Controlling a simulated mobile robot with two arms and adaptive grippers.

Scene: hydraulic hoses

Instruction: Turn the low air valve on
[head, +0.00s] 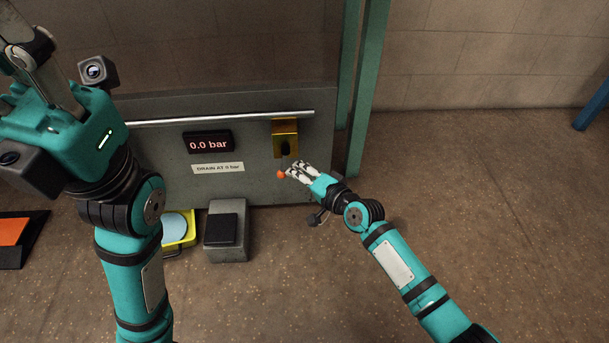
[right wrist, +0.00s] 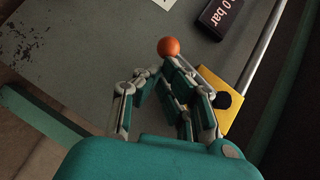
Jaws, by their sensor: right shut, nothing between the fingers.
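The low air valve is a yellow bracket (head: 285,133) with a black hub (head: 286,151), on the grey panel. A lever with an orange ball knob (head: 281,175) hangs down from the hub. The knob (right wrist: 168,47) also shows in the right wrist view, just past my fingertips. My right gripper (head: 291,170) is shut and empty, its tips right beside the knob. I cannot tell whether they touch it. My left gripper (head: 25,40) is raised at the upper left, away from the valve, its fingers partly cut off by the frame.
The panel's display (head: 209,142) reads 0.0 bar, above a "DRAIN AT 0 bar" label (head: 217,168). A metal rail (head: 220,118) runs above them. A grey block (head: 227,238) and a yellow tray (head: 191,238) stand below. A green post (head: 366,90) rises right of the panel. Floor at right is clear.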

